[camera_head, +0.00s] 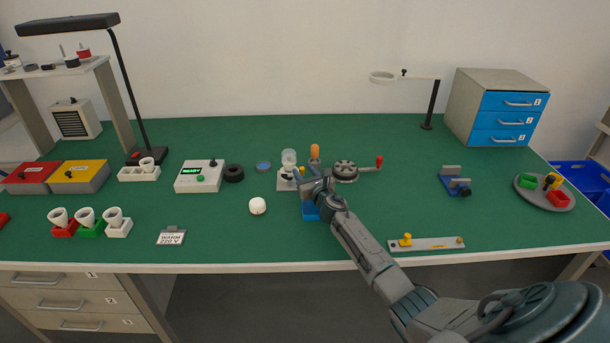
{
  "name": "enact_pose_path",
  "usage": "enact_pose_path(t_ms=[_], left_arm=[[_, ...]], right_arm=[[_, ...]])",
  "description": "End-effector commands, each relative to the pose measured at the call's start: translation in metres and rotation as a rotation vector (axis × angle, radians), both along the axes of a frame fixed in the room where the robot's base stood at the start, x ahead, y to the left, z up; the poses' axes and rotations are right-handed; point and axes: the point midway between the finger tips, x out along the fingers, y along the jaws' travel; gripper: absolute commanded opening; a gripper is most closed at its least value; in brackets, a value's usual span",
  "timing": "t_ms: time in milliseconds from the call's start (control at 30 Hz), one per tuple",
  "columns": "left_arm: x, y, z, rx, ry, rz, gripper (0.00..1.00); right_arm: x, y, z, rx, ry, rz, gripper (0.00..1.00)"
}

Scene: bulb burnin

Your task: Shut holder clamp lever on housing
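My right gripper (315,186) reaches in from the lower right and is over a blue block-like holder (311,213) near the middle of the table. The gripper hides most of this holder, so its clamp lever and any housing in it cannot be made out clearly. Whether the fingers are open or shut, or touch anything, is too small to tell. A white stand with a clear top (288,160) is just left of the gripper. An orange-handled item (315,153) stands just behind it. My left gripper is not in view.
A round dark fixture with a red-knobbed crank (345,171) is behind and right. A white round piece (257,206) lies left. A blue clamp-like fixture (455,181) and a grey bar with a yellow knob (427,244) are right. Green table (370,215) is clear between them.

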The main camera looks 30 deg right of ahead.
Motion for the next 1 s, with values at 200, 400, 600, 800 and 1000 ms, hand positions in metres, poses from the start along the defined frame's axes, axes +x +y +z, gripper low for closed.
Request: enact_pose_path(t_ms=[200,400,600,800,1000], left_arm=[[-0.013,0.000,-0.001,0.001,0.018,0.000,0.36],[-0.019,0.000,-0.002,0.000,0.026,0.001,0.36],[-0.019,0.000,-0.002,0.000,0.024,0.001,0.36],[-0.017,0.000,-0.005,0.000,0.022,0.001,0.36],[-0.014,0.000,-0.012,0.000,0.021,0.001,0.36]], right_arm=[[0.000,0.000,0.000,0.000,0.000,0.000,0.39],[0.000,0.000,0.000,0.000,0.000,0.000,0.06],[0.000,0.000,0.000,0.001,0.000,-0.002,0.00],[-0.001,0.003,-0.001,0.001,0.000,-0.041,0.00],[-0.004,0.010,-0.002,0.005,-0.002,-0.153,0.00]])
